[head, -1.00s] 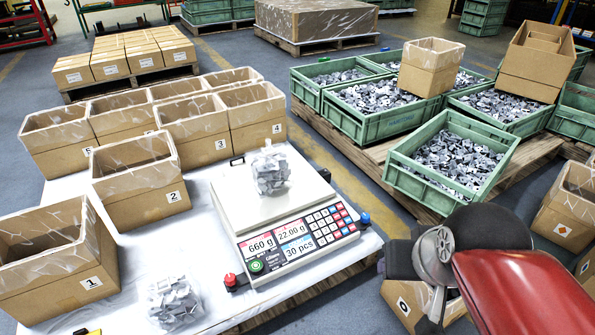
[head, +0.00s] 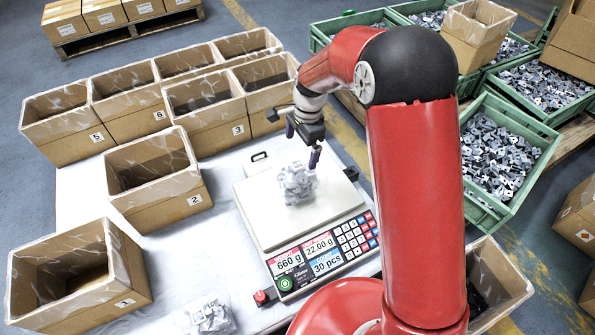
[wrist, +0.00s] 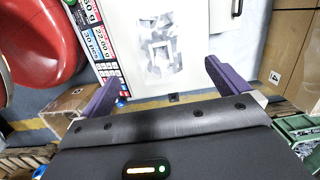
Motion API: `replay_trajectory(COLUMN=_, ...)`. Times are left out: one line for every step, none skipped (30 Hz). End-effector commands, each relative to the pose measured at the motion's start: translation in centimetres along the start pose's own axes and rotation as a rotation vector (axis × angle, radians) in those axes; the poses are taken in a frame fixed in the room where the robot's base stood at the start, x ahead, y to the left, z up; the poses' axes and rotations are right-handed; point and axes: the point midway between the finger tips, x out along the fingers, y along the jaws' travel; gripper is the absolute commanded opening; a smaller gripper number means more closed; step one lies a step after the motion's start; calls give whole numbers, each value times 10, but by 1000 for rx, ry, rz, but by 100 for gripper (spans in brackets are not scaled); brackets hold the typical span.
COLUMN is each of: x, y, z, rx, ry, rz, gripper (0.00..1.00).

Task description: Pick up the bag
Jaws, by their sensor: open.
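A clear bag of grey metal parts (head: 298,184) stands on the white pan of the counting scale (head: 258,207). My gripper (head: 303,146), with purple fingers, is open just behind and above this bag in the head view. In the wrist view the bag (wrist: 160,45) lies ahead of the open fingers (wrist: 161,76), roughly centred between them, and nothing is held. A second clear bag of parts (head: 208,315) lies on the white table by the front edge, left of the scale.
The scale display (head: 318,252) reads 660 g, 22.00 g and 30 pcs. Several open cardboard boxes, such as box 2 (head: 158,205) and box 1 (head: 75,290), stand left of and behind the scale. Green crates of parts (head: 500,155) are to the right.

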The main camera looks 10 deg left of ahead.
Motion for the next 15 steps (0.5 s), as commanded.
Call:
replay_trajectory(x=5, y=-4, z=3, rx=14, ry=-4, rz=10, gripper=100)
replay_trajectory(x=8, y=-5, z=4, rx=23, ry=-6, rz=13, gripper=100)
replay_trajectory(x=13, y=-6, z=5, rx=30, ry=-8, rz=17, gripper=100)
replay_trajectory(x=16, y=-7, z=5, rx=34, ry=-8, rz=18, gripper=100)
replay_trajectory(x=20, y=-7, z=6, rx=36, ry=-8, rz=19, gripper=100)
replay_trajectory(x=25, y=-7, z=6, rx=38, ry=-9, rz=20, gripper=100)
replay_trajectory(x=29, y=-7, z=6, rx=38, ry=-9, rz=21, gripper=100)
replay_trajectory(x=33, y=-7, z=5, rx=38, ry=-9, rz=21, gripper=100)
replay_trajectory(x=37, y=-7, z=5, rx=37, ry=-9, rz=20, gripper=100)
replay_trajectory(x=40, y=-6, z=5, rx=37, ry=-9, rz=20, gripper=100)
replay_trajectory(x=43, y=-6, z=4, rx=37, ry=-9, rz=20, gripper=100)
replay_trajectory(x=48, y=-6, z=4, rx=37, ry=-9, rz=20, gripper=100)
replay_trajectory(x=52, y=-5, z=3, rx=37, ry=-9, rz=20, gripper=100)
replay_trajectory(x=56, y=-5, z=2, rx=37, ry=-9, rz=20, gripper=100)
replay_trajectory(x=62, y=-4, z=0, rx=37, ry=-9, rz=21, gripper=100)
